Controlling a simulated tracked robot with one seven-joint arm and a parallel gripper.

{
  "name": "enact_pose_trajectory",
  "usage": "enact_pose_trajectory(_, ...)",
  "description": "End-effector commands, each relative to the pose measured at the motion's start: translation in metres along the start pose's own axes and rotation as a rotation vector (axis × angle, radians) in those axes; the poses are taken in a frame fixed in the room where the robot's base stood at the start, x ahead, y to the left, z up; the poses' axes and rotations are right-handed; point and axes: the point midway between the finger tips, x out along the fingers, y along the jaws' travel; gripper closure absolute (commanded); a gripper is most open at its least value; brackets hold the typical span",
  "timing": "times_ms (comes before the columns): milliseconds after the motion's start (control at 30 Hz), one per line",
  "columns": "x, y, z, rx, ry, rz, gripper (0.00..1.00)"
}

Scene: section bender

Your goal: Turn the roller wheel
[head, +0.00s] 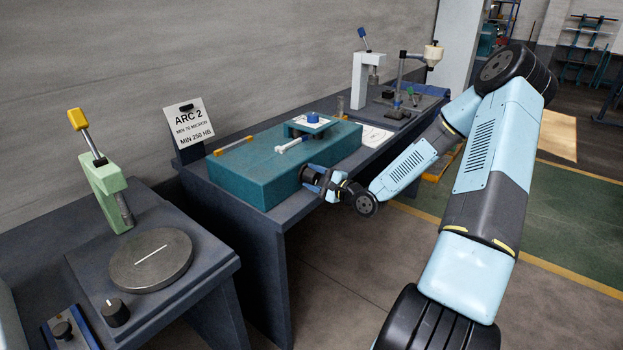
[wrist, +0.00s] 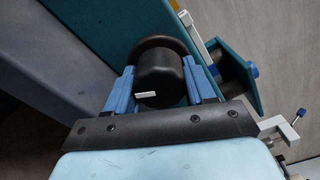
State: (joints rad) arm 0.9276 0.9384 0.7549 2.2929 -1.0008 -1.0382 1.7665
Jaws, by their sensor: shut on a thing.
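The roller wheel (wrist: 160,72) is a black round knob with a short white mark, in front of a dark ring, on the side of the teal machine (head: 240,174). In the wrist view the two blue fingers of my gripper (wrist: 162,84) sit on either side of the wheel, shut on it. The white mark lies nearly level in that view. The teal body also shows in the wrist view (wrist: 118,24).
The machine stands on a dark bench (head: 240,212) along the wall. A sign (head: 188,124) stands behind it at left. A green press (head: 108,190) and a round metal plate (head: 150,260) are on the nearer left bench. A white press (head: 362,80) stands farther back. The floor in front is clear.

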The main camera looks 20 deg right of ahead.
Motion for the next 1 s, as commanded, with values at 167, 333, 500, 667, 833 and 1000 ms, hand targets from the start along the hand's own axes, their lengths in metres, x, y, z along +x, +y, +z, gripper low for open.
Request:
enact_pose_trajectory(167, -0.0046, 0.0023, -0.0090, 0.118, 0.020, 0.002, 0.76)
enact_pose_trajectory(333, -0.0047, 0.0031, -0.0089, 0.193, 0.021, 0.002, 0.76)
enact_pose_trajectory(500, -0.0040, 0.0040, -0.0079, 0.235, 0.019, 0.004, 0.76)
enact_pose_trajectory(667, -0.0039, 0.0043, -0.0074, 0.251, 0.019, 0.005, 0.76)
enact_pose_trajectory(833, -0.0037, 0.0046, -0.0069, 0.252, 0.018, 0.006, 0.76)
enact_pose_trajectory(1000, -0.0035, 0.0048, -0.0065, 0.252, 0.017, 0.006, 0.76)
